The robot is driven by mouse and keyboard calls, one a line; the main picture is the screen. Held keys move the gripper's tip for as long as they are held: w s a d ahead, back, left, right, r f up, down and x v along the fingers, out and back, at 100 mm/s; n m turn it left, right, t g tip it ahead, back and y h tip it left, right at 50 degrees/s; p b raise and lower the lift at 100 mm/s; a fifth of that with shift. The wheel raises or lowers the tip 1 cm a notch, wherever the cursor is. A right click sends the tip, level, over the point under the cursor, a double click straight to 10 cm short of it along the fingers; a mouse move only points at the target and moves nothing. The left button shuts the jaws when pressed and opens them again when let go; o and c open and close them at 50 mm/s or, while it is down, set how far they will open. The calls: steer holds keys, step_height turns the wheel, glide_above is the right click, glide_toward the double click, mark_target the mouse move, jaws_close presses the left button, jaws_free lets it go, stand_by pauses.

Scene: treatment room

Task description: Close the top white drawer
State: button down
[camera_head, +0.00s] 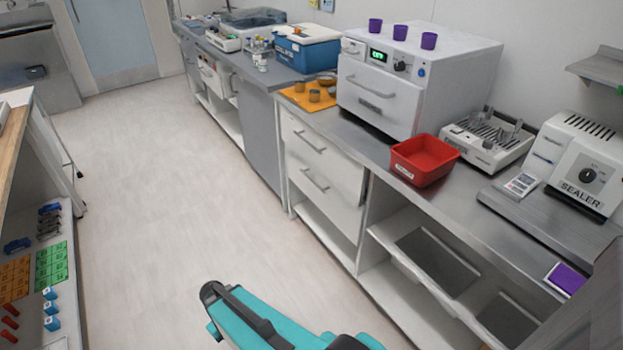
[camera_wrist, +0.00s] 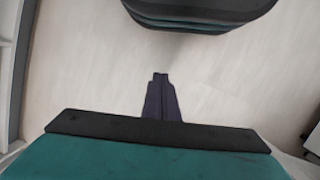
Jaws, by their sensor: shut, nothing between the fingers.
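The top white drawer (camera_head: 325,152) is in the cabinet under the middle of the right-hand counter in the head view. It has a grey bar handle, and a second white drawer (camera_head: 325,190) with a like handle sits below it. The top front looks about flush with the cabinet, but I cannot tell whether it stands slightly out. My gripper (camera_wrist: 160,76) shows in the wrist view with its dark fingers together and empty, over bare floor. In the head view my teal arm is low in the middle, well apart from the drawers. The drawer is not in the wrist view.
A red bin (camera_head: 424,160), a white oven (camera_head: 400,85) and an orange mat (camera_head: 306,97) are on the counter (camera_head: 375,150) above. Open shelves lie right of the drawers. The floor (camera_head: 180,180) between is clear.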

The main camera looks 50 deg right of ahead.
steer(key=s+a+f+g, duration=0.1)
steer(key=s+a+f, duration=0.1)
steer(key=s+a, duration=0.2)
steer(key=s+a+f+n+g, duration=0.1)
steer(key=s+a, duration=0.3)
steer(key=s, duration=0.5)
steer(key=shift+s+a+f+g, duration=0.2)
steer(key=shift+f+g, duration=0.1)
steer(key=shift+f, duration=0.1)
